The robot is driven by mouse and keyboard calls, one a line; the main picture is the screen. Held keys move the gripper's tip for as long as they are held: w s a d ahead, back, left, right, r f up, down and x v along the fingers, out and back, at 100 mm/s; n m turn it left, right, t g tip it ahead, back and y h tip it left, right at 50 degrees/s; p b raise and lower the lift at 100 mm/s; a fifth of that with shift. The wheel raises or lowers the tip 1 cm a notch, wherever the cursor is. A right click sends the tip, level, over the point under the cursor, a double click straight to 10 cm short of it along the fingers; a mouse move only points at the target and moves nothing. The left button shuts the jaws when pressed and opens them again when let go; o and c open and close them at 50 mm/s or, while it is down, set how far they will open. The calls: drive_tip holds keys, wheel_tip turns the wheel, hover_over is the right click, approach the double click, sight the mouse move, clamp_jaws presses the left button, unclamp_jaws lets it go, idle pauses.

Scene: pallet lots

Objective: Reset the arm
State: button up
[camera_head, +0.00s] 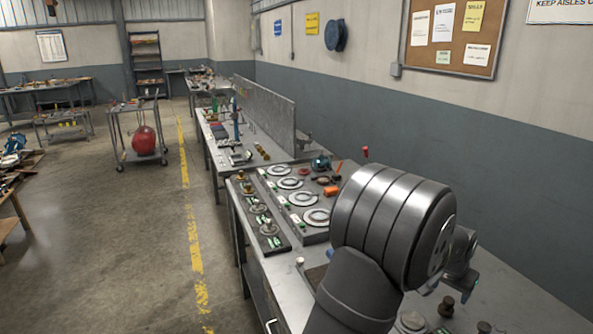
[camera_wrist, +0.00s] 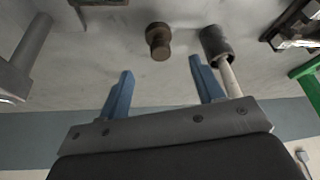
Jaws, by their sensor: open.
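My gripper (camera_wrist: 162,84) shows in the wrist view with its two blue fingers spread wide apart. Nothing is held between them. A brown knobbed piece (camera_wrist: 158,42) stands on the grey bench top beyond the gap between the fingers, apart from them. A dark grey cylinder (camera_wrist: 216,46) with a pale rod lies just past the right finger; I cannot tell whether they touch. In the head view my arm covers the right front of the bench, and the gripper's fingers are hidden.
The bench (camera_head: 262,285) carries a tray with round plates (camera_head: 316,217) and a narrower dark tray (camera_head: 268,229) left of my arm. Small dark knobs (camera_head: 447,306) stand right of the arm. In the wrist view, a green part (camera_wrist: 309,72) is at right. A wall runs behind the bench.

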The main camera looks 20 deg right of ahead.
sight(449, 299)
drive_tip(key=x, duration=0.9)
drive_tip(key=shift+a+f, duration=0.1)
drive_tip(key=shift+a, duration=0.05)
drive_tip(key=shift+r, duration=1.45)
